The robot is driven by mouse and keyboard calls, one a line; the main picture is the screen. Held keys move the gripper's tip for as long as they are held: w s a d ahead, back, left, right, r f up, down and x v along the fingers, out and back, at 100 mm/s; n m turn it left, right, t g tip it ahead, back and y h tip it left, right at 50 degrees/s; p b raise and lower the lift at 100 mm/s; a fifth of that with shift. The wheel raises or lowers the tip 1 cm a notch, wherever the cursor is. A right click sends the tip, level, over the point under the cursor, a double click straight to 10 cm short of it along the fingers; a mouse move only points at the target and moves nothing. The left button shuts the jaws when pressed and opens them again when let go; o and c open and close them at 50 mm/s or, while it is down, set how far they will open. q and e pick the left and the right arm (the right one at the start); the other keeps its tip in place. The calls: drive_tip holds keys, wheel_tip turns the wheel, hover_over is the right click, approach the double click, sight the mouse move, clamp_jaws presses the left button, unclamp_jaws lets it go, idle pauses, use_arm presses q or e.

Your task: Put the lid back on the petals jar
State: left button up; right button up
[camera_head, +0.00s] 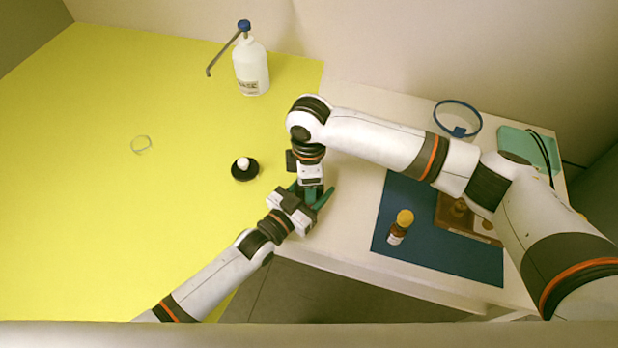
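My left gripper (309,193) and my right gripper (312,194) meet near the seam between the yellow and white surfaces. The left one comes from below left, with green fingers spread apart. The right one points down between or just above them. Any object between them is hidden, and I cannot tell whether either holds something. No petals jar can be made out. A round black disc with a white knob (244,168), possibly a lid, lies on the yellow surface left of the grippers. A thin clear ring-shaped item (141,145) lies farther left.
A white pump bottle (251,70) stands at the back. A blue-rimmed ring (458,119) and teal box (520,140) are behind. The yellow left side is mostly clear.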

drive_tip(key=shift+f, duration=0.5)
idle(0.3)
drive_tip(key=shift+r, duration=0.1)
drive_tip(key=shift+r, duration=0.45)
drive_tip(key=shift+r, duration=0.15)
idle(0.7)
drive_tip(key=shift+s+d+f, duration=0.1)
drive_tip(key=shift+d+f, duration=0.05)
drive_tip(key=shift+f, duration=0.8)
idle(0.5)
drive_tip(key=shift+r, duration=0.15)
drive_tip(key=shift+r, duration=0.5)
drive_tip(key=shift+a+r, duration=0.2)
drive_tip(key=shift+r, duration=0.15)
idle(0.5)
